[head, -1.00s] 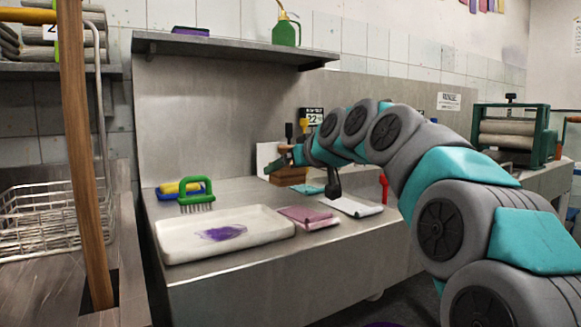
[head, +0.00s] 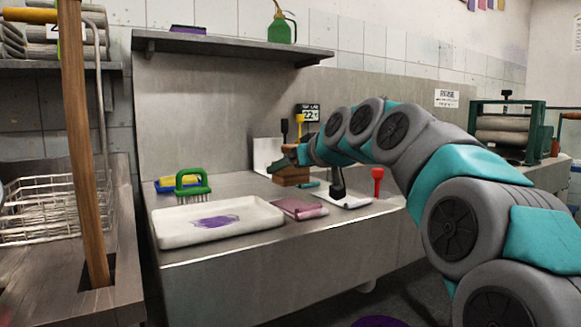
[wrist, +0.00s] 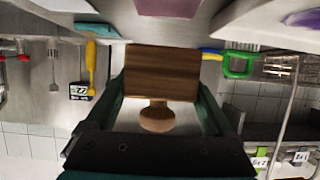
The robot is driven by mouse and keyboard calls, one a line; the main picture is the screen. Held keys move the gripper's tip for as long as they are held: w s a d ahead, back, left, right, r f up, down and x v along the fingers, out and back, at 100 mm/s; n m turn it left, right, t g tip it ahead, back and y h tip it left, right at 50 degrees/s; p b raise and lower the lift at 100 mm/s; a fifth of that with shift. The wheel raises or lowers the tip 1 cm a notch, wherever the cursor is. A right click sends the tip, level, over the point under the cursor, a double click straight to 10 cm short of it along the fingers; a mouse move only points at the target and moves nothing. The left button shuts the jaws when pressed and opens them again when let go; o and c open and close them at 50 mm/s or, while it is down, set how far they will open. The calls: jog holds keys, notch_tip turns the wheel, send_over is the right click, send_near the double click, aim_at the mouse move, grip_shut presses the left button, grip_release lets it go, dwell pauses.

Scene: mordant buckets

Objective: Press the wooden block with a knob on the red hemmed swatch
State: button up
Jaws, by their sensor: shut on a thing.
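The wooden block with a knob (wrist: 160,72) is held in my gripper (wrist: 160,92); its round knob points back toward the palm. In the head view the block (head: 290,176) shows over the metal bench's back part, and my gripper (head: 291,155) is partly hidden. I cannot tell whether the block touches the bench. A pink-red folded swatch (head: 298,208) lies on the bench right of the white tray, in front of the block. A pale swatch (head: 352,201) lies right of it. Hems are too small to tell, so which swatch is red hemmed is unclear.
A white tray (head: 265,209) with a purple stain lies left of the swatches. A green-handled brush (head: 193,184) stands behind it. A black-handled tool (head: 337,180) and a red-handled tool (head: 377,180) stand right. A teal piece (head: 309,184) lies beside the block. A shelf (head: 230,46) overhangs.

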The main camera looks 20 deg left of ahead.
aim_at(297, 183)
jog(key=shift+f+b, duration=1.6)
jog(key=shift+f, duration=0.55)
jog(key=shift+f, duration=0.35)
dwell(3.2)
jog(key=shift+r, duration=0.15)
dwell(0.9)
jog(key=shift+r+p, duration=2.1)
jog(key=shift+r, duration=1.9)
